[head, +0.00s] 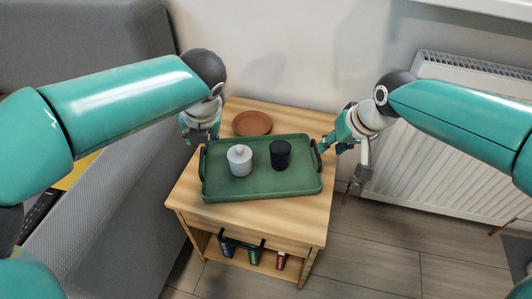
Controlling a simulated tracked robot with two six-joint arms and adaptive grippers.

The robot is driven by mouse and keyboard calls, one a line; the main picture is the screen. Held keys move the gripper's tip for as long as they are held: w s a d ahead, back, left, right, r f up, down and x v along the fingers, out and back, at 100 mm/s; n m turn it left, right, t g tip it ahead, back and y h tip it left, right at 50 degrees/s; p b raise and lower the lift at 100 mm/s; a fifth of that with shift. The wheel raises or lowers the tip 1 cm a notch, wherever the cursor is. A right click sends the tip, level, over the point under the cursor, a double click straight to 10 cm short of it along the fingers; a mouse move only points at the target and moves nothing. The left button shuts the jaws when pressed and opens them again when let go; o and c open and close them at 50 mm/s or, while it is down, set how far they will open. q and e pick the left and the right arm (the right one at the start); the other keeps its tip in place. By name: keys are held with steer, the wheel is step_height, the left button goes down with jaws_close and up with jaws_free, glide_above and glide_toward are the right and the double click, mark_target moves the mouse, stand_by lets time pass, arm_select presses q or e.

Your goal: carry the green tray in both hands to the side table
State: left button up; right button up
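The green tray (262,185) lies flat on a light wooden table (232,213), with a dark handle at each short end. A white lidded jar (239,160) and a black lidded jar (280,154) stand upright on it. My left gripper (201,138) is at the tray's left end, near the handle; its fingers are partly hidden, so I cannot tell if it is open. My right gripper (342,164) is at the right end, its fingers spread apart, one tip close to the right handle, the other outside the tray.
A terracotta dish (252,123) sits behind the tray on the same table. Several cans (253,257) stand on the shelf below. A grey sofa (105,215) is close on the left, a white radiator (455,150) on the right. Floor is free at front right.

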steer(key=v, duration=0.3)
steer(key=shift+s+r, duration=0.1)
steer(key=shift+r, duration=0.2)
steer(key=shift+s, duration=0.1)
